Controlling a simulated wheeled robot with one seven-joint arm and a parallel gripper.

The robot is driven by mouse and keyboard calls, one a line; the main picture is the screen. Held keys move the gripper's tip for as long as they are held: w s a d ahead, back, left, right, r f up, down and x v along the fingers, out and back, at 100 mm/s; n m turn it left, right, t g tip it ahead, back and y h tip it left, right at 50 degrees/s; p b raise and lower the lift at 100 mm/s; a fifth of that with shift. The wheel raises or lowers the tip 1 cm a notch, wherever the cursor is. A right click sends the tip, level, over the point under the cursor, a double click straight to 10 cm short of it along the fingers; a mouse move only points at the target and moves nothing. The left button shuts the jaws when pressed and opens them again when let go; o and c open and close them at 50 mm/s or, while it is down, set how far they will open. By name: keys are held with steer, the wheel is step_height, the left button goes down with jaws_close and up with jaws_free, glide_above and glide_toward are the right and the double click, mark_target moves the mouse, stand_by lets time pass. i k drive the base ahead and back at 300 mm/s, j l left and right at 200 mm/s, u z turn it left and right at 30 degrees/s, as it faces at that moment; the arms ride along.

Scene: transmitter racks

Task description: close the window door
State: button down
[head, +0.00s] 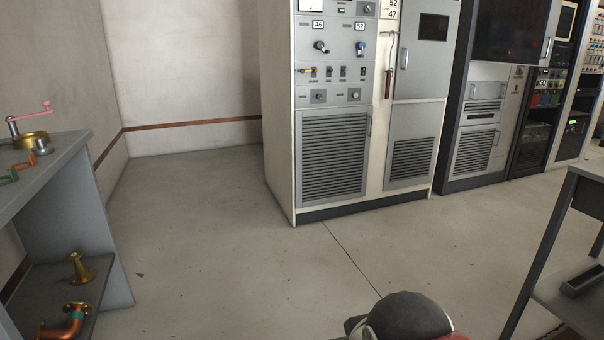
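Two doors with windows show in the head view. A light grey door (419,72) with a small dark window (433,27) is at the upper right of the near cabinet, with a handle near its left edge. A larger door with a dark glass pane (508,28) is on the cabinet to the right, with a handle (547,48) near its right edge. The tops of both doors are cut off. I cannot tell for sure whether either stands ajar. My gripper is not in view; a dark rounded part of my arm shows at the bottom.
The near cabinet (279,120) has knobs, switches and louvred panels. A grey bench (62,185) with brass and copper parts stands at the left. A dark-legged table (545,250) is at the right. The floor (250,260) between them is clear.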

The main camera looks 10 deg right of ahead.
mark_target(512, 32)
steer(key=i+l+z, duration=0.35)
steer(key=i, duration=0.3)
steer(key=i+z, duration=0.3)
steer(key=i, duration=0.35)
steer(key=i+j+z, duration=0.15)
steer(key=i+z, duration=0.2)
steer(key=i, duration=0.3)
steer(key=i+j+z, duration=0.3)
steer(key=i, duration=0.35)
